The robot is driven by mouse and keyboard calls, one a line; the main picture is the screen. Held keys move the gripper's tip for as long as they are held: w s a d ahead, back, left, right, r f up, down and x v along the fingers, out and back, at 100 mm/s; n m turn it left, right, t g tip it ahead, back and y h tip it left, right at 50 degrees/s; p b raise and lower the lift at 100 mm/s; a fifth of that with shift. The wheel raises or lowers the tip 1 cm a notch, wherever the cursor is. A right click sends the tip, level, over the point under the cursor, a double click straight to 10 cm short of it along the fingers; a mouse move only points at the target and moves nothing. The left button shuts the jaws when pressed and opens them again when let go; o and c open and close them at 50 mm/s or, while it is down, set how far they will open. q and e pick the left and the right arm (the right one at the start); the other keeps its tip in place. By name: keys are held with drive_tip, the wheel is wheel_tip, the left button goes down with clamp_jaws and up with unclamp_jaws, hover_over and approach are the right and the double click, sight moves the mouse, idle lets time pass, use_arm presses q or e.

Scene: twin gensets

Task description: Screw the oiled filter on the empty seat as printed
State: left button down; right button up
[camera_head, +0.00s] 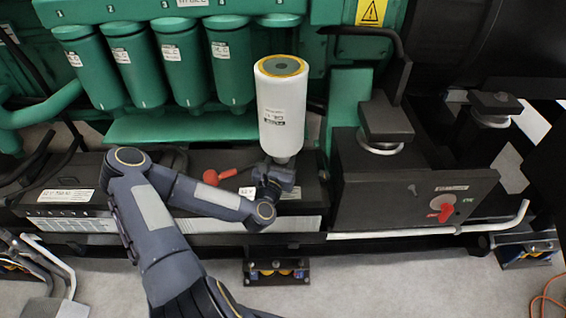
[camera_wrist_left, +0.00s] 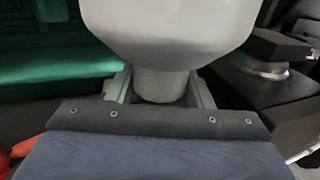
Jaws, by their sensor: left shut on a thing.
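The white oiled filter (camera_head: 284,105) is upright in the head view, with a yellow ring around its top and a printed label on its side. My left gripper (camera_head: 281,163) is shut on the narrow lower end of the filter. In the left wrist view, the filter (camera_wrist_left: 167,30) fills the top, and its neck sits between the fingers of my gripper (camera_wrist_left: 160,88). The empty seat (camera_head: 278,20) seems to be the round pale-rimmed spot on the green header, just above and behind the filter; the filter's top is apart from it in the picture. My right gripper is not in view.
Several green filters (camera_head: 178,65) hang in a row left of the white one. A black battery-like box (camera_head: 70,190) with a red-capped terminal (camera_head: 211,177) lies below. A dark box with a red switch (camera_head: 445,212) stands at right. A black hose (camera_head: 372,36) curves near the seat.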

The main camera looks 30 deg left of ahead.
use_arm(q)
drive_tip(key=shift+w+a+r+b, duration=0.1)
drive_tip(key=shift+w+a+b, duration=0.65)
drive_tip(key=shift+w+a, duration=1.4)
drive_tip(key=shift+w+a+b, duration=0.75)
drive_tip(key=shift+w+a, duration=0.35)
drive_tip(key=shift+w, duration=2)
drive_tip(key=shift+w+a+r+b, duration=0.1)
drive_tip(key=shift+w+a+b, duration=0.65)
drive_tip(key=shift+w+a, duration=1.4)
drive_tip(key=shift+w+d+r+b, duration=0.15)
drive_tip(key=shift+w+b, duration=0.35)
drive_tip(key=shift+w, duration=0.7)
drive_tip(key=shift+b, duration=0.95)
drive_tip(key=shift+r, duration=0.55)
drive_tip(key=shift+r+b, duration=0.3)
drive_tip(key=shift+b, duration=0.15)
drive_tip(key=shift+r+b, duration=0.2)
drive_tip(key=shift+b, duration=0.15)
